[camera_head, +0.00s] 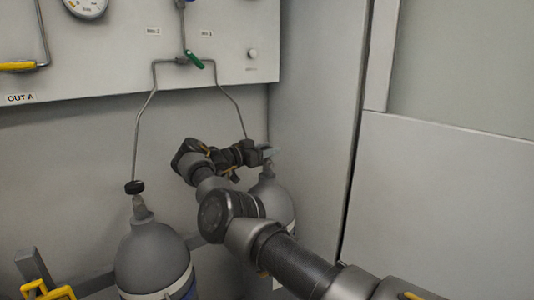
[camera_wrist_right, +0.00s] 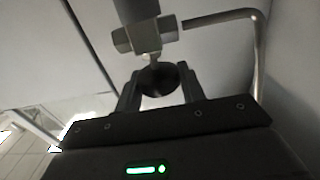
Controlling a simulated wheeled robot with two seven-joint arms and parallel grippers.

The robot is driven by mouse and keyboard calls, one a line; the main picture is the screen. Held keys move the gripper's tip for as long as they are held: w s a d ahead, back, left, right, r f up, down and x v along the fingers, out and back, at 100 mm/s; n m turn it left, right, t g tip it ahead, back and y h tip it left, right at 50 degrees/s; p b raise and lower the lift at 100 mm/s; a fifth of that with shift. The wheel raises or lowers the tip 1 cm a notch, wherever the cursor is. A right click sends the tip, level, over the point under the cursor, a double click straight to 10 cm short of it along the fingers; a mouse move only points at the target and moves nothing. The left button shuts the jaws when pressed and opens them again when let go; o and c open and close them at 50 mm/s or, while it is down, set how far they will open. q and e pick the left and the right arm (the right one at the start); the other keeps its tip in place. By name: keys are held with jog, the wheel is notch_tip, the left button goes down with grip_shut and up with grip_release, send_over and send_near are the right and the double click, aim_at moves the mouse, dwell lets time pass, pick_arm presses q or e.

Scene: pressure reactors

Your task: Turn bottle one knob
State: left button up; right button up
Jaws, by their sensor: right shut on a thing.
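Two grey gas bottles stand against the wall in the head view. The right bottle (camera_head: 272,195) is partly hidden behind my right arm, and a thin pipe runs down to its top from the panel. My right gripper (camera_head: 266,153) is at the top of this bottle. In the right wrist view, a dark round knob (camera_wrist_right: 160,79) sits between the two fingers of my right gripper (camera_wrist_right: 158,88), which is shut on it. The left bottle (camera_head: 152,250) has a black knob (camera_head: 134,187) on top, clear of my arm.
A panel (camera_head: 110,50) with a gauge (camera_head: 86,7), a green-handled valve (camera_head: 194,60) and a yellow handle (camera_head: 18,66) hangs above. A side wall (camera_head: 315,120) stands close right of the right bottle. Yellow parts (camera_head: 48,290) show at the lower left.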

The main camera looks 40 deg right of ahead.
pick_arm(q)
jog(key=shift+r, duration=0.1)
pick_arm(e)
jog(key=shift+r, duration=0.2)
jog(key=o, duration=1)
jog(key=shift+d+f, duration=0.1)
jog(key=shift+f, duration=0.05)
jog(key=shift+c, duration=0.2)
pick_arm(q)
jog(key=shift+w, duration=0.1)
pick_arm(e)
jog(key=shift+a, duration=0.2)
pick_arm(q)
jog(key=w+r, duration=0.1)
jog(key=w+d+r+b, duration=0.1)
jog(key=shift+w+d+r, duration=0.2)
jog(key=shift+w+r, duration=0.05)
jog(key=shift+r, duration=0.05)
pick_arm(e)
jog(key=a, duration=1)
jog(key=shift+w+a, duration=0.2)
jog(key=shift+a, duration=0.05)
